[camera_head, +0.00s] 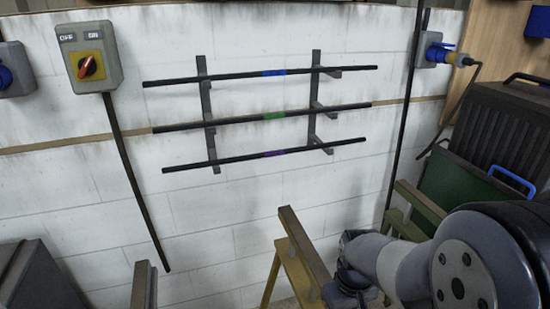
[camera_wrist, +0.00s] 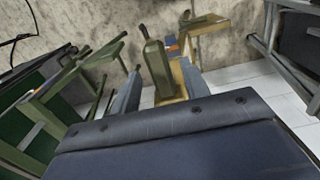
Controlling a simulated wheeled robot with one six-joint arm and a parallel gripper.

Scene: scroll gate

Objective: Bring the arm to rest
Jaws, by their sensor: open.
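My arm reaches in from the lower right of the head view, with its grey-blue links pointing left. My gripper (camera_wrist: 160,80) shows in the wrist view as two grey-blue fingers standing apart, beyond a dark blue housing of mine. Nothing is held between them. An olive bottle-shaped thing (camera_wrist: 156,68) shows beyond the gap between the fingers. In the head view the end of my arm is low, beside a wooden trestle (camera_head: 302,255), and the fingers cannot be made out there.
Three dark rods (camera_head: 262,117) with blue, green and purple bands rest on wall brackets (camera_head: 207,115). A switch box (camera_head: 90,58) with a red knob hangs at left.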

